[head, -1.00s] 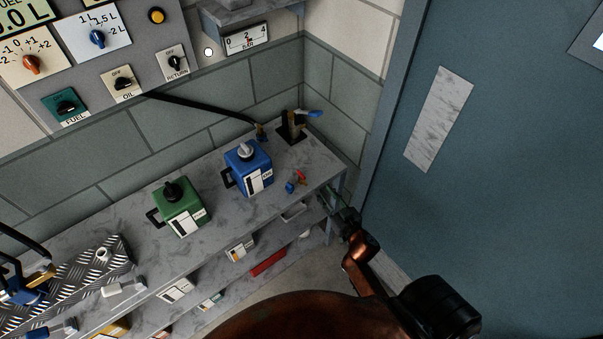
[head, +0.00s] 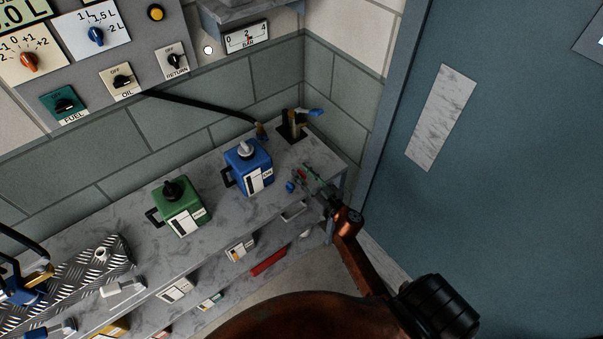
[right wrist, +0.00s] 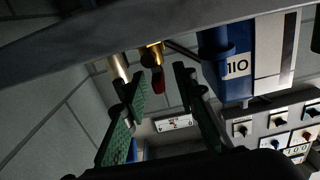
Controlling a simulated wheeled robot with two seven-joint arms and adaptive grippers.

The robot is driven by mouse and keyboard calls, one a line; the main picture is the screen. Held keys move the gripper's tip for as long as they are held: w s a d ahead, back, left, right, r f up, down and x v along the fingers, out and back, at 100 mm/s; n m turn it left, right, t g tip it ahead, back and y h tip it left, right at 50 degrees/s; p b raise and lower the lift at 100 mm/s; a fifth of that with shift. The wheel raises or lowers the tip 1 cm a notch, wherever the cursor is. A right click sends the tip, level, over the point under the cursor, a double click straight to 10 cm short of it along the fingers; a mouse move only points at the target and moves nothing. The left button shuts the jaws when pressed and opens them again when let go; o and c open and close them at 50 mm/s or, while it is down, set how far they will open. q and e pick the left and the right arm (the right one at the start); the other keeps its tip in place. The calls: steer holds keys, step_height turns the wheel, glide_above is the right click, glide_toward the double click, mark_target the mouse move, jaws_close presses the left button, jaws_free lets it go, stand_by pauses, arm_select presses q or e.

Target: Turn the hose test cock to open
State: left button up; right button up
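A small cock with a red handle (head: 301,174) and a blue end (head: 290,187) stands near the front right of the bench top. In the right wrist view, which is upside down, its brass body (right wrist: 152,56) and red lever (right wrist: 158,83) show. A brass post fitting with a blue lever (head: 314,113) stands behind it, near the wall. I cannot tell from any label which one is the hose test cock. My right gripper (head: 311,176) is open beside the red handle, which appears between its fingers (right wrist: 163,88); contact is unclear. My left gripper is not in view.
A blue can (head: 248,167) stands left of the small cock, with a green can (head: 180,207) farther left. A black hose (head: 205,107) runs to the bench near the post. The bench's right end is close to a blue-grey door (head: 500,200).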

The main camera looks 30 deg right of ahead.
steer(key=shift+w, duration=0.2)
steer(key=shift+c, duration=0.3)
jaws_close()
